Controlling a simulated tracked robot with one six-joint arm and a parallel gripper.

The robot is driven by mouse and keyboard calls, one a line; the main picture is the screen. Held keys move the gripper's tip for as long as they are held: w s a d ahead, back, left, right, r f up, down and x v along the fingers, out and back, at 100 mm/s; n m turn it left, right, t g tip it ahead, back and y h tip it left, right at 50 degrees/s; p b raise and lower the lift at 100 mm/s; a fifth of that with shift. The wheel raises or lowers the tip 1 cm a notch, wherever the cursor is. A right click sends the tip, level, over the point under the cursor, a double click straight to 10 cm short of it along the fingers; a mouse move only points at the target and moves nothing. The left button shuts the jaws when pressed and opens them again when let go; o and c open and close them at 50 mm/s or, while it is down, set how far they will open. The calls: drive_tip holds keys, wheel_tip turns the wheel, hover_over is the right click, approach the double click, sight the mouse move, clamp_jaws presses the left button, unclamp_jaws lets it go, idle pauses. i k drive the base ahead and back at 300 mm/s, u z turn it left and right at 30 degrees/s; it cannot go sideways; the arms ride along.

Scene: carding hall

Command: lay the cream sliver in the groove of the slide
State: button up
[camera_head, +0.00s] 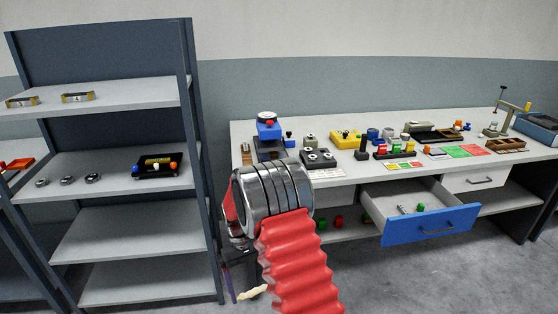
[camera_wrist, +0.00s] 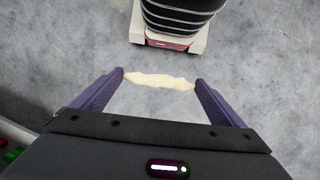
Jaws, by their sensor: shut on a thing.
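The cream sliver (camera_wrist: 160,81) is a thin, uneven strip. In the wrist view it spans between the two purple fingers of my gripper (camera_wrist: 159,78), one end at each fingertip. My gripper is shut on it, above the grey floor. In the head view the sliver (camera_head: 252,293) shows low down beside a purple finger, in front of the bench and below its top; my arm hides most of the gripper. I cannot pick out the slide or its groove for certain among the small things on the bench (camera_head: 338,180).
A blue-fronted drawer (camera_head: 430,226) stands open from the bench, with small things inside. A blue device (camera_head: 268,127) and a yellow block (camera_head: 345,138) stand among many small items on the bench. A grey shelf unit (camera_head: 120,236) stands at left. The floor between is clear.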

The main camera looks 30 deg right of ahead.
sight(274, 156)
drive_tip(key=z, duration=0.45)
drive_tip(key=i, duration=1)
drive_tip(key=u, duration=0.45)
